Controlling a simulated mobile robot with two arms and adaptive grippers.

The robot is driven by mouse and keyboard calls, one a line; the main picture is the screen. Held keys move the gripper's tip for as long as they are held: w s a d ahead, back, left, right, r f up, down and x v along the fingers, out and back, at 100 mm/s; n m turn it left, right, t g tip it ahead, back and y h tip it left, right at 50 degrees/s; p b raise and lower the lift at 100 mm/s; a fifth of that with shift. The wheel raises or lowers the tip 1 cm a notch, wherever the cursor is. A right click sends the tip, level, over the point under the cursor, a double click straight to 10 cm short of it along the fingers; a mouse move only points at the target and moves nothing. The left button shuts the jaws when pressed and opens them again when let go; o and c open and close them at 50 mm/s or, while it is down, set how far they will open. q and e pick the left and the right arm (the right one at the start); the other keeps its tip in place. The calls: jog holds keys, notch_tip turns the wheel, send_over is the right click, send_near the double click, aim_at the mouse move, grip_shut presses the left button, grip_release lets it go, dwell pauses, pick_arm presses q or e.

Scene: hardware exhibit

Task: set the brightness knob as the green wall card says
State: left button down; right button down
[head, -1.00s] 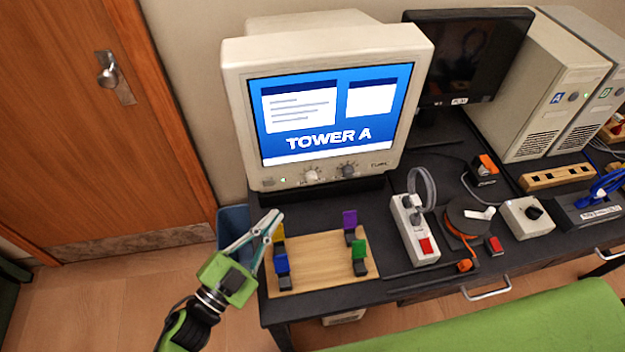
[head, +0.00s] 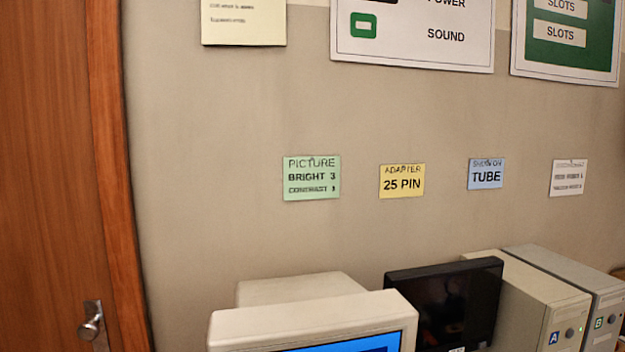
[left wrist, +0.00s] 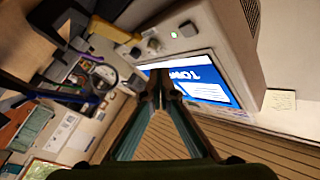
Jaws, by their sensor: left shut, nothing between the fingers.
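The green wall card (head: 312,178) hangs above the monitor in the head view and reads "PICTURE", "BRIGHT 3", with a smaller contrast line whose number is hard to read. The CRT monitor (head: 312,322) shows only its top; its knobs are below that view. In the left wrist view the tilted monitor (left wrist: 238,50) shows a light knob (left wrist: 153,45) and a darker knob (left wrist: 135,52) near a green light. Their markings are too small to read. My left gripper (left wrist: 163,82) is shut and empty, its tips in front of the screen. My right gripper is out of view.
A yellow card (head: 402,181), a blue card (head: 486,174) and a white card (head: 568,178) hang to the right. A dark flat monitor (head: 445,300) and towers A (head: 540,305) and B (head: 606,318) stand right of the CRT. A wooden door (head: 50,170) is at left.

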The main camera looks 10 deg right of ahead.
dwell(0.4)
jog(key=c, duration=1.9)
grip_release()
